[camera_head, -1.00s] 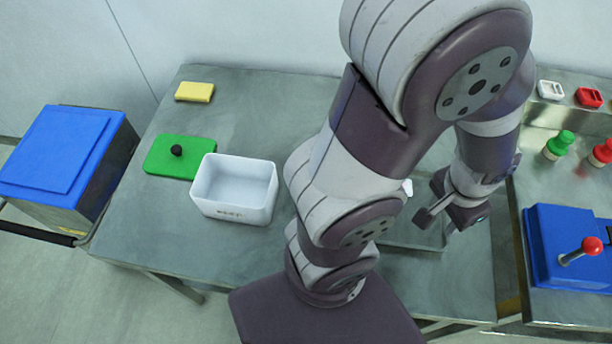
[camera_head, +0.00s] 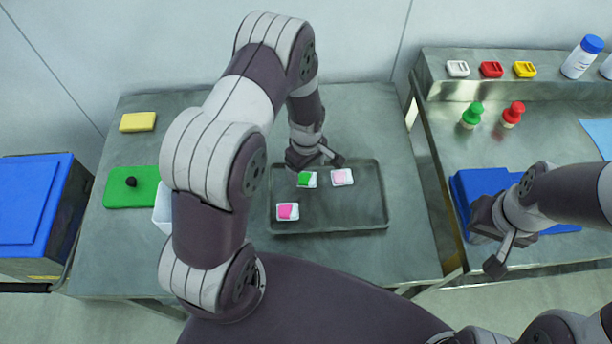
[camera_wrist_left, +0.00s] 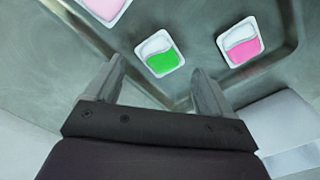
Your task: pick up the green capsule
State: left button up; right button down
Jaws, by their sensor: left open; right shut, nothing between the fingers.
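The green capsule (camera_head: 306,180), a small white-rimmed pack with green contents, lies in the grey tray (camera_head: 350,227) near its back edge. My left gripper (camera_head: 318,161) is open and empty just behind and above it in the head view. In the left wrist view the green capsule (camera_wrist_left: 161,55) lies beyond the two spread fingertips (camera_wrist_left: 160,75), roughly centred between them and apart from both. My right gripper (camera_head: 497,260) is shut and empty, at the right by the blue box (camera_head: 472,185).
A bright pink capsule (camera_head: 287,211) and a pale pink one (camera_head: 342,177) lie close by in the tray. A white container (camera_head: 162,216) is mostly hidden by my left arm. A green lid (camera_head: 118,196) and yellow sponge (camera_head: 138,122) lie left. The tray's right half is clear.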

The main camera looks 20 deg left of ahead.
aim_at(307, 177)
pick_arm(q)
notch_tip(307, 177, down, 4)
jog(key=shift+r, duration=0.15)
jog(key=c, duration=1.1)
